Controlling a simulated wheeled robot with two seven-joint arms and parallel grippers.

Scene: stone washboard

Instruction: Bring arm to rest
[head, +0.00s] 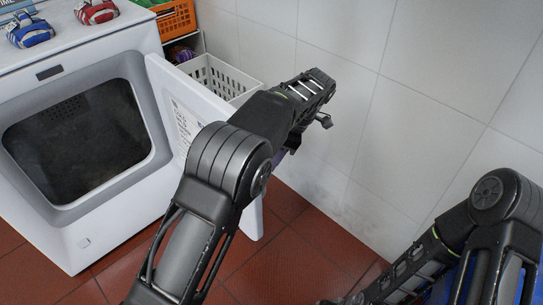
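My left arm reaches up from the bottom middle, across the open door of the white machine. Its gripper end (312,92) is in front of the tiled wall, right of the white basket.
The white front-loading machine (88,222) stands left, its door (176,100) open. On top are a blue item (30,31) and a red item (96,12). A white basket (232,80) and orange crate (176,22) are behind. Red floor tiles (290,262) show in front.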

